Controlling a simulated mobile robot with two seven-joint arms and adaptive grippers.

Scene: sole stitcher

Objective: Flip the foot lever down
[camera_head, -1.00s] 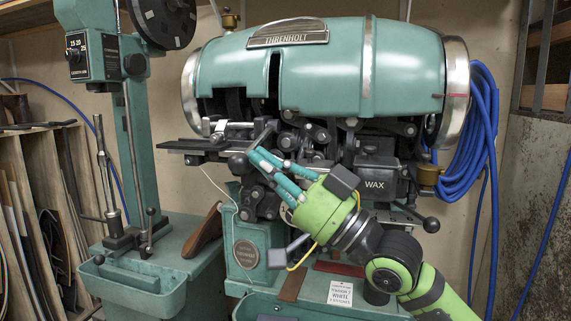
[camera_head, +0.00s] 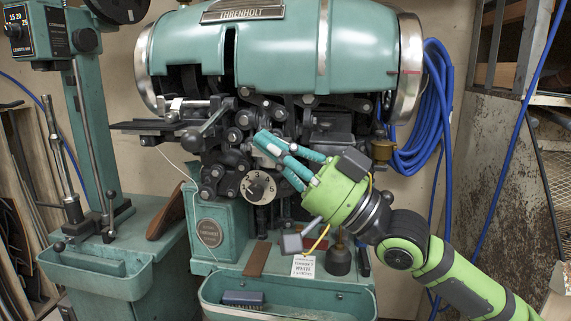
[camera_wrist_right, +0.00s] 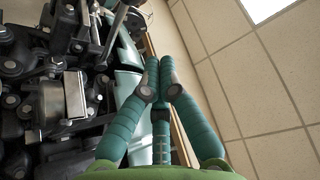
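The teal stitching machine (camera_head: 280,50) fills the middle of the head view. A lever with a black ball knob (camera_head: 191,140) slants down to the left on its front; I take it to be the foot lever, but cannot be sure. My right gripper (camera_head: 268,146) is to the right of that knob, apart from it, in front of the dark linkage. The knob cannot be made out surely there. My left gripper is not in view.
A numbered white dial (camera_head: 258,188) sits below the gripper's fingers. A dark work arm (camera_head: 150,127) juts out left. The teal tray (camera_head: 290,296) and an oil can (camera_head: 338,260) are below. Blue hose (camera_head: 425,110) hangs at the right.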

